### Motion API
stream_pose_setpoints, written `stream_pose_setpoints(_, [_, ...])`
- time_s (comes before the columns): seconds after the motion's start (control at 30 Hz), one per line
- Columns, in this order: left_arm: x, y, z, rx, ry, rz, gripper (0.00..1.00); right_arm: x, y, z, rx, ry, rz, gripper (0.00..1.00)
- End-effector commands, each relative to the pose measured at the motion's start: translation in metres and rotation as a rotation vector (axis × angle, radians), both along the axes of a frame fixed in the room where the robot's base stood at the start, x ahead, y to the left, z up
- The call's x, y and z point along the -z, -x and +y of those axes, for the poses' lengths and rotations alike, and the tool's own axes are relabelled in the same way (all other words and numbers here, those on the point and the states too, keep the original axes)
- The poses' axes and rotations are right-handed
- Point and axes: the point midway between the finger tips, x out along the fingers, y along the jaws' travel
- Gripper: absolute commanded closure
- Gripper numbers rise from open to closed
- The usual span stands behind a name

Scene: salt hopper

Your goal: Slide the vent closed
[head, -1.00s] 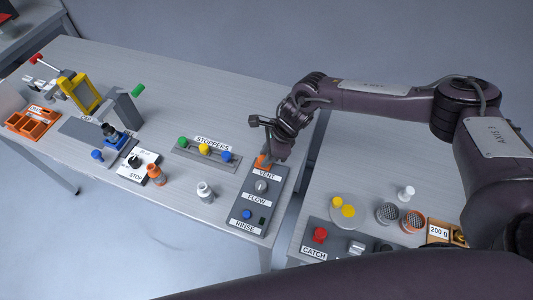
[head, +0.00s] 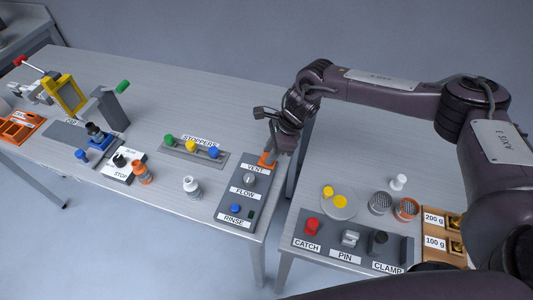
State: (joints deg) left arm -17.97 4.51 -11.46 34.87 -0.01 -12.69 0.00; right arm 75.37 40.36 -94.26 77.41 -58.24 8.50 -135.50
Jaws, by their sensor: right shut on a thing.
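The vent is an orange slider (head: 265,160) at the far end of a dark grey panel (head: 262,190), just above its VENT label (head: 256,169). The panel also carries a FLOW knob and a blue RINSE button. My right gripper (head: 272,154) reaches down to the slider and is shut on it, its fingers covering part of the orange piece. How far the slider stands along its track is hard to tell. My left gripper is not in view.
A stoppers rack (head: 193,151) with green, yellow and blue knobs stands left of the panel. A white bottle (head: 191,187) and an orange bottle (head: 141,172) stand nearer. Across a gap, the right table holds a CATCH, PIN and CLAMP panel (head: 330,241).

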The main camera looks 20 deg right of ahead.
Motion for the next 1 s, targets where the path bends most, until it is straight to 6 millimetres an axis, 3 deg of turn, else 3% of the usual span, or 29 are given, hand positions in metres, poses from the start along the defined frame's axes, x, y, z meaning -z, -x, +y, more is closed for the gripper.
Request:
stream_pose_setpoints(0.07, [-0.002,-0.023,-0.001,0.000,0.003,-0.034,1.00,0.003,0.001,-0.003,0.005,0.008,0.003,1.00])
stream_pose_setpoints(0.17, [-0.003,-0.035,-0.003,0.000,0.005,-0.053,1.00,0.003,0.001,-0.003,0.004,0.009,0.004,1.00])
stream_pose_setpoints(0.2, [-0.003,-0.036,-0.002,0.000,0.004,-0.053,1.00,0.003,0.001,-0.003,0.004,0.009,0.004,0.69])
stream_pose_setpoints(0.33, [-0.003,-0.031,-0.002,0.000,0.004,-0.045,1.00,0.003,0.001,-0.003,0.005,0.007,0.003,0.52])
stream_pose_setpoints(0.67, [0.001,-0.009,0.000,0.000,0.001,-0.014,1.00,-0.001,0.000,-0.003,0.005,0.004,-0.001,0.52])
stream_pose_setpoints(1.0, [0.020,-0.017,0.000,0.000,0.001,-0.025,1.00,-0.047,0.003,-0.024,0.006,0.005,-0.003,0.52])
